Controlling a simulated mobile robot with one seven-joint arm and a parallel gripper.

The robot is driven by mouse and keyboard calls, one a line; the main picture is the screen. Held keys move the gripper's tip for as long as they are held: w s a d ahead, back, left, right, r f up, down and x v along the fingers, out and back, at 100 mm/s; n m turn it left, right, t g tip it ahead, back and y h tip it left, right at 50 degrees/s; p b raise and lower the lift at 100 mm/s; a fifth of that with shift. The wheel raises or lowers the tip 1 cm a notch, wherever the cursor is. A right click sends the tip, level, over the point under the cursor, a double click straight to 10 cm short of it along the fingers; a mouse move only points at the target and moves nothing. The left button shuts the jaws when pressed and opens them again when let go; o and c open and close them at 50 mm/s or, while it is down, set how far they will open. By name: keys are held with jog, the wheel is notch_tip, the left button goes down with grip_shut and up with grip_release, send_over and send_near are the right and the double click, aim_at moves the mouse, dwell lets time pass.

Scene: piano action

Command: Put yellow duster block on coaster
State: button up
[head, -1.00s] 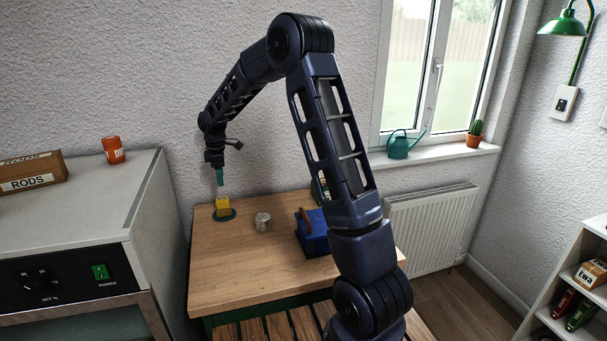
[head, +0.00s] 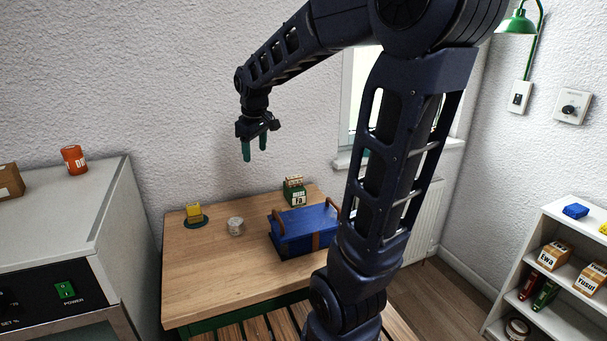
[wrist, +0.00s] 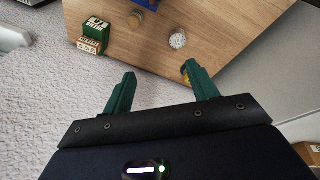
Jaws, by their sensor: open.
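The yellow duster block (head: 194,211) sits on the dark green round coaster (head: 196,224) at the back left of the wooden table. In the wrist view a bit of the yellow block (wrist: 185,74) shows beside the right finger, which hides most of it. My gripper (head: 254,155) is open and empty, raised well above the table and to the right of the block, apart from it. Its green fingers (wrist: 160,90) are spread in the wrist view with nothing between them.
A blue case with brown handles (head: 305,228) and a green labelled box (head: 294,191) are further right. A grey cabinet (head: 70,205) adjoins on the left.

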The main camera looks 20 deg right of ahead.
jog(key=s+d+m+t, duration=0.1)
jog(key=s+d+m, duration=0.2)
jog(key=s, duration=0.6)
jog(key=s+d+f+m, duration=0.1)
jog(key=s+d+m, duration=0.3)
jog(key=s, duration=0.5)
jog(key=shift+s+d+f+t, duration=0.25)
jog(key=shift+d+t, duration=0.15)
jog(key=shift+d, duration=0.05)
